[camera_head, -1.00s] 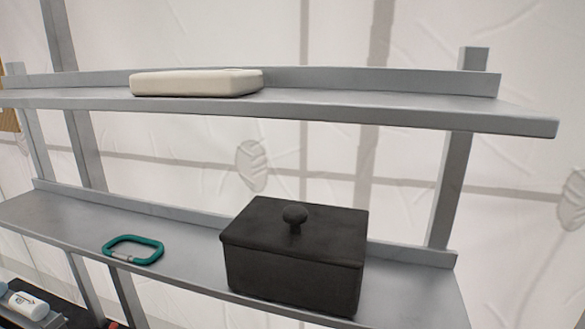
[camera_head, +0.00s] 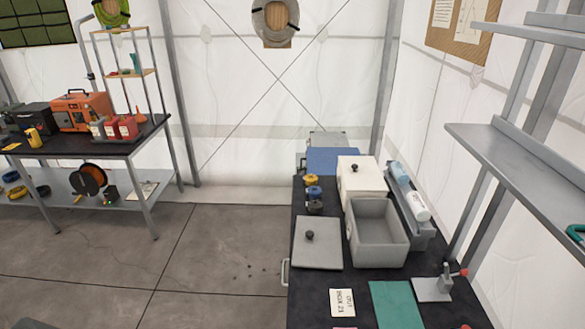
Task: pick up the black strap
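A small black roll (camera_head: 315,207), which looks like the black strap, sits on the dark workbench (camera_head: 309,284) near its left edge. It is nearest to me in a short row, with a blue roll (camera_head: 313,192) and a yellow roll (camera_head: 312,179) behind it. It is small in the view, so its detail is hard to tell. Neither of my grippers is in view.
A grey lid (camera_head: 317,250) with a knob, an open grey box (camera_head: 378,258) and a white lidded box (camera_head: 357,190) surround the rolls. Metal shelves (camera_head: 510,160) stand at the right. Another table (camera_head: 100,148) stands at the left.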

